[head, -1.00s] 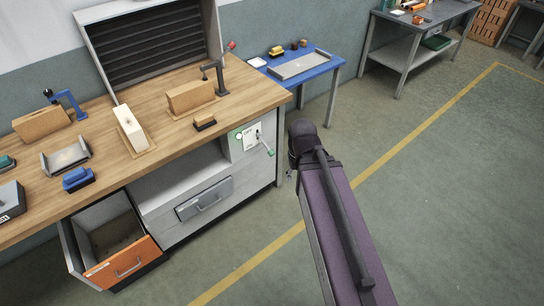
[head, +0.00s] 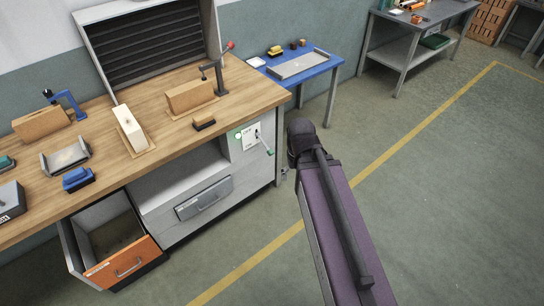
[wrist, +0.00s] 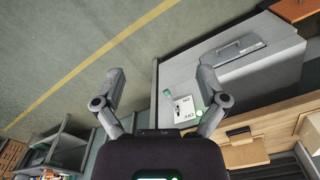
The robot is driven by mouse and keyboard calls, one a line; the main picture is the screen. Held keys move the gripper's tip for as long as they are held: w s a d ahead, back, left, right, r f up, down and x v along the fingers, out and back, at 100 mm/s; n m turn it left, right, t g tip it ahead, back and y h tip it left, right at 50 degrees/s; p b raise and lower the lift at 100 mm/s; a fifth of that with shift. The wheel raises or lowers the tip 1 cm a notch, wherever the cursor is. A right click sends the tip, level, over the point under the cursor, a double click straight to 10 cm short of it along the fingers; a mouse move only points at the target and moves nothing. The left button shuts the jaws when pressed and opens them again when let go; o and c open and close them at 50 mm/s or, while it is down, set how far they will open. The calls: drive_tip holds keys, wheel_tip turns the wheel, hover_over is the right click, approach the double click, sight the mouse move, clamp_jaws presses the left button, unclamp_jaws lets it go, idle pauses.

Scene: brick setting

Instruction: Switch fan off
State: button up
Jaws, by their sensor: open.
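A white switch panel (head: 250,137) is on the front of the workbench, at its right end. A lever with a green handle (head: 267,151) sticks out from it and slants down to the right. A green ring (head: 239,135) is at the panel's left. In the wrist view the panel (wrist: 183,104) appears upside down with ON and OFF labels. My gripper (wrist: 160,78) is open and empty, its fingers spread, with the panel beyond and near the right finger. In the head view my arm hides most of the gripper. I cannot make out a running fan.
The wooden workbench (head: 150,147) holds clamps, blocks and brushes. Its orange drawer (head: 125,262) stands open at lower left; a grey drawer (head: 204,198) is beside it. A blue side table (head: 320,72) stands behind. The floor to the right is clear, with a yellow line.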

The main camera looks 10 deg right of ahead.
drive_tip(key=shift+w+f, duration=0.2)
drive_tip(key=shift+f, duration=0.05)
drive_tip(key=c, duration=0.7)
drive_tip(key=shift+w+f+b, duration=0.2)
drive_tip(key=shift+f+b, duration=0.1)
drive_tip(key=shift+b, duration=0.25)
clamp_jaws()
drive_tip(key=w+a+f+n+t+h+b, duration=0.2)
drive_tip(key=w+f+n+t+h+b, duration=0.25)
drive_tip(key=w+f+n+b, duration=1.35)
drive_tip(key=w+a+f+n+t+h+b, duration=0.1)
drive_tip(key=w+a+f+b, duration=0.3)
drive_tip(key=w+f+b, duration=0.6)
drive_tip(key=w+a+f+n+t+h+b, duration=0.2)
drive_tip(key=w+a+f+b, duration=0.3)
drive_tip(key=w+f+b, duration=0.6)
drive_tip(key=shift+w+a+t+h+b, duration=0.3)
drive_tip(key=shift+w+b, duration=0.8)
drive_tip(key=shift+b, duration=3.45)
drive_tip(key=shift+d, duration=0.15)
